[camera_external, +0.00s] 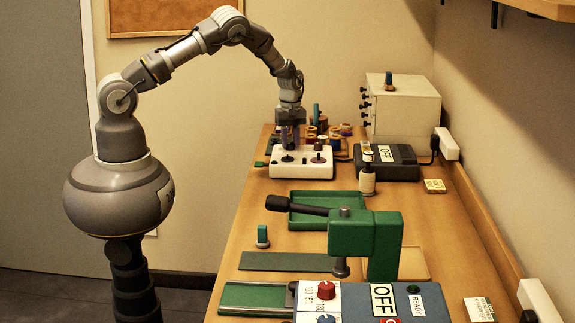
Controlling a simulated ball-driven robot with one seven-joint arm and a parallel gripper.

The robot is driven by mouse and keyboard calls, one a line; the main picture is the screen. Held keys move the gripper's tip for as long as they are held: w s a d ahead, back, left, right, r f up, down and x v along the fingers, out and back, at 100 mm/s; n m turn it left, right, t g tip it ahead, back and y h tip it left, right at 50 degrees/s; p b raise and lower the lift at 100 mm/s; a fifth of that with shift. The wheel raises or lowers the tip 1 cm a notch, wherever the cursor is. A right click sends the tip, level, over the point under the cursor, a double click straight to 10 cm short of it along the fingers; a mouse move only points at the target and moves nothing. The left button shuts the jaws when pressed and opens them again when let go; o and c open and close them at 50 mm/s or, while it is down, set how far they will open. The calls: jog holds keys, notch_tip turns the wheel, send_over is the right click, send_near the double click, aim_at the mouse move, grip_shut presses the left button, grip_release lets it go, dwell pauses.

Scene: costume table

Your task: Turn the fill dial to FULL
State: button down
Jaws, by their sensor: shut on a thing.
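My gripper (290,146) points straight down over the left part of a white box (301,170) on the far part of the table. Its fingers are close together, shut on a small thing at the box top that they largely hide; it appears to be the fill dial. A black round piece (288,158) shows just below the fingertips, and I cannot tell whether it is part of that dial. A dark purple disc with a knob (318,157) sits to the right on the box. No FULL mark can be read at this size.
Thread spools (322,128) stand behind the box.

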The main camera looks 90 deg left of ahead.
jog(key=shift+n, duration=0.7)
jog(key=c, duration=0.8)
grip_release()
notch_tip(320, 180, up, 8)
jog(key=shift+f+p, duration=0.1)
jog(key=shift+p, duration=0.75)
